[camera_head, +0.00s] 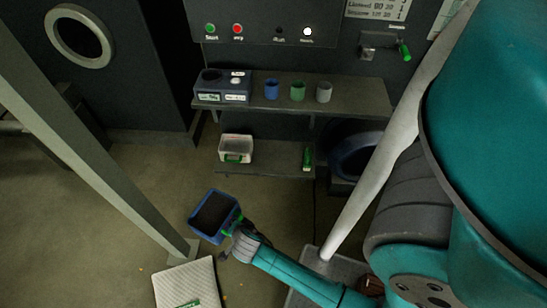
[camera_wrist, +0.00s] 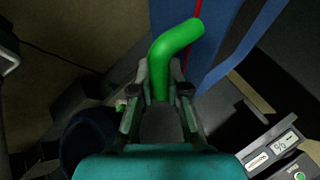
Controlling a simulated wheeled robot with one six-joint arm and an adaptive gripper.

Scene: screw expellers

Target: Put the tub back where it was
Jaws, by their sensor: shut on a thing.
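A blue tub (camera_head: 214,216) with dark contents is held above or at the floor, left of my arm in the head view. Its blue wall (camera_wrist: 232,48) fills the upper right of the wrist view. A curved green handle (camera_wrist: 176,42) projects from the tub. My gripper (camera_head: 234,232) is shut on this handle at the tub's right side; in the wrist view my gripper (camera_wrist: 160,78) has the handle between its fingers. I cannot tell whether the tub's underside touches the floor.
A shelf (camera_head: 355,95) carries a device (camera_head: 222,86) and blue, green and grey cups. A lower shelf (camera_head: 270,160) holds a pale box (camera_head: 236,147) and a green item (camera_head: 306,157). A pale sack (camera_head: 187,284) and grey post (camera_head: 95,140) stand near the tub.

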